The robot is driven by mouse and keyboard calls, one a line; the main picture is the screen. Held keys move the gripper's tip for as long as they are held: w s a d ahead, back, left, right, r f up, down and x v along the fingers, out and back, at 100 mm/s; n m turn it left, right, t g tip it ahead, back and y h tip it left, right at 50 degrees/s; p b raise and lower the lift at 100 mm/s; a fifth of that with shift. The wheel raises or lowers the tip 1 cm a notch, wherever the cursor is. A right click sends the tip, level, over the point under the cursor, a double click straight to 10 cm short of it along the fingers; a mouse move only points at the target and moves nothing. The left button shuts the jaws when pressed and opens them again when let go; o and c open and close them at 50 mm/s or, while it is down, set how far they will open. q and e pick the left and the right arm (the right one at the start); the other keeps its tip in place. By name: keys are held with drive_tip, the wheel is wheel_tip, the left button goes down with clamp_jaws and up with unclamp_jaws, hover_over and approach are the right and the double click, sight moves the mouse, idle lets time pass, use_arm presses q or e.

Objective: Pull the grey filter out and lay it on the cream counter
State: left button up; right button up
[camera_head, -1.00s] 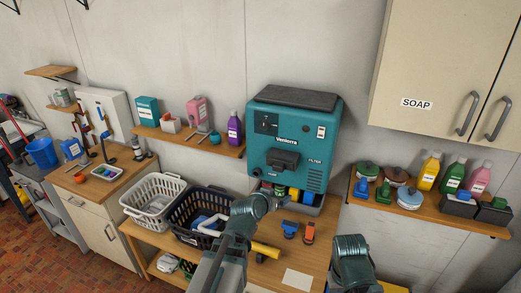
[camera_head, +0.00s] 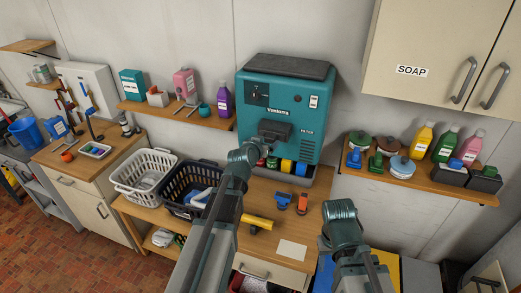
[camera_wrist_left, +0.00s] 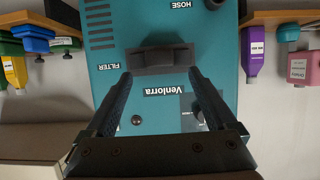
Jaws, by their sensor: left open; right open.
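The grey filter (camera_head: 276,130) looks like a dark grey block with a raised handle on the front of the teal machine (camera_head: 285,100). It also shows upside down in the left wrist view (camera_wrist_left: 160,59), near the FILTER label. My left gripper (camera_head: 252,148) is just in front of and below the filter; in the wrist view its open fingers (camera_wrist_left: 160,78) point at the filter, empty and apart from it. My right gripper (camera_head: 339,212) is open over the bench front. A cabinet with cream fronts (camera_head: 98,200) and a wooden top stands left; I cannot tell which surface is the cream counter.
White (camera_head: 143,177) and black baskets (camera_head: 190,195) stand left of the machine. A yellow-handled tool (camera_head: 257,221), small blue and orange items (camera_head: 302,204) and a paper sheet (camera_head: 292,250) lie on the bench. Bottles stand on the right shelf (camera_head: 405,179).

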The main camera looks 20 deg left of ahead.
sight(269, 139)
use_arm(q)
drive_tip(key=shift+b+x, duration=0.75)
drive_tip(key=shift+x, duration=1.9)
clamp_jaws()
drive_tip(key=shift+s, duration=0.15)
drive_tip(key=shift+s, duration=0.5)
drive_tip(key=shift+s, duration=0.7)
drive_tip(key=s, duration=0.6)
drive_tip(key=shift+s, duration=0.15)
drive_tip(key=shift+a, duration=0.1)
